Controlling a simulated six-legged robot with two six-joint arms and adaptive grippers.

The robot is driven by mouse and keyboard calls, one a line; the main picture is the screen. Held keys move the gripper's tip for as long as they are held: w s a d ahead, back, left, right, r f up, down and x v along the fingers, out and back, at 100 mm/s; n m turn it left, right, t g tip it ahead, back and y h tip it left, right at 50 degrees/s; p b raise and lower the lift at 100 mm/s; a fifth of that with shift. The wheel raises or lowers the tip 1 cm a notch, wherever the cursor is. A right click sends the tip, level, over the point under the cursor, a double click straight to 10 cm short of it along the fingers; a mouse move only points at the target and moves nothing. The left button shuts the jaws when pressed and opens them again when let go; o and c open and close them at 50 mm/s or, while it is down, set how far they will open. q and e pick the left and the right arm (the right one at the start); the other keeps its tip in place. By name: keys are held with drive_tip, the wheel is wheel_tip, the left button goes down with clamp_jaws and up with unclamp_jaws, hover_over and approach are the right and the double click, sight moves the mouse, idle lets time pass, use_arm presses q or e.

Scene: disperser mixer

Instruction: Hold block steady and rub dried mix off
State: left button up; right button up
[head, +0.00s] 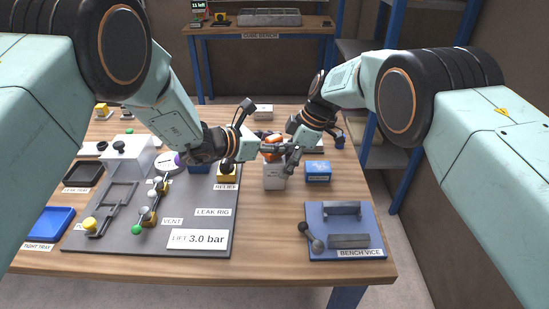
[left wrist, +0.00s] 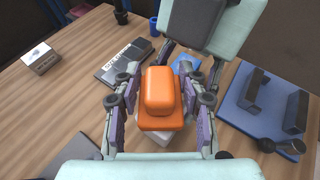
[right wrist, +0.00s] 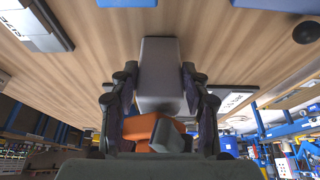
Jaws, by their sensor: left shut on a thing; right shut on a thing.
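The pale grey block (head: 275,177) stands upright at the middle of the bench, right of the leak rig. It also shows between my fingers in the right wrist view (right wrist: 160,75). My right gripper (head: 291,157) is shut on this block from the right. An orange piece (head: 272,147) with a raised grip over a wider base sits at the top of the block. My left gripper (head: 264,150) is shut on the orange piece, seen clearly in the left wrist view (left wrist: 160,92). Whether the orange piece touches the block, and any dried mix, I cannot tell.
A blue box (head: 317,171) stands just right of the block. The bench vice (head: 345,230) is at front right. The leak rig board (head: 150,225) with its fittings fills the left. Bare wood lies in front of the block. A cube bench (head: 258,32) stands behind.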

use_arm(q)
drive_tip(key=shift+w+a+r, duration=0.1)
drive_tip(key=shift+w, duration=0.8)
use_arm(e)
drive_tip(key=shift+s, duration=0.1)
use_arm(q)
drive_tip(key=shift+r, duration=0.4)
drive_tip(key=s+a+r, duration=0.3)
drive_tip(key=a+r, duration=0.1)
drive_tip(key=r, duration=0.3)
drive_tip(key=shift+s+a+r, duration=0.15)
drive_tip(key=shift+a, duration=0.1)
